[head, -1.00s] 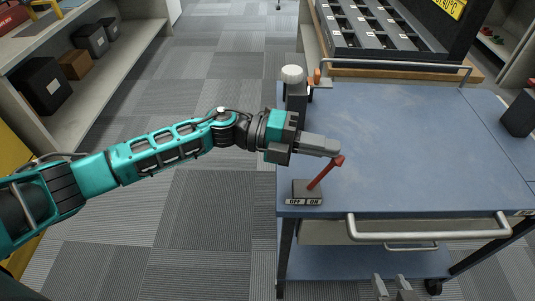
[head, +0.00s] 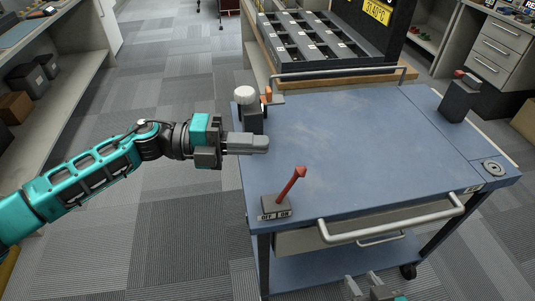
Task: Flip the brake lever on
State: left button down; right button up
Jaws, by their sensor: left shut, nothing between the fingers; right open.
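The brake lever (head: 290,186) is a red stick with a wider tip. It rises from a small dark base (head: 275,208) at the near left corner of the blue cart top. The base has an OFF label on the left and an ON label on the right. The lever leans right, toward the ON side. My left gripper (head: 266,144) is shut and empty, behind the lever tip and apart from it in the picture. My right gripper (head: 363,286) is open at the bottom edge, only its fingertips showing, in front of the cart.
The blue cart top (head: 360,140) is mostly clear. A white-knobbed grey device (head: 247,108) stands at its left edge. A dark block (head: 458,101) stands at the right. A silver handle (head: 390,228) runs along the front. A slotted black rack (head: 310,42) is behind.

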pick_arm(q)
jog(key=a+r, duration=0.4)
jog(key=a, duration=0.1)
jog(key=shift+s+a, duration=0.1)
dwell(0.3)
notch_tip(320, 180, down, 12)
jog(key=d+r+n+t+y, duration=0.1)
jog(key=n+t+y, duration=0.6)
jog(key=n+t, duration=1.05)
jog(key=s+a+f+n+g+y, duration=0.3)
jog(key=s+f+n+g+y, duration=0.1)
jog(key=s+f+n, duration=0.3)
jog(key=s+a+f+n+g+y, duration=0.3)
jog(key=s+f+n, duration=0.4)
jog(key=f, duration=0.4)
jog(key=shift+s+a+n+g+y, duration=0.15)
jog(key=shift+a+n+g+y, duration=0.2)
jog(key=shift+g+y, duration=0.35)
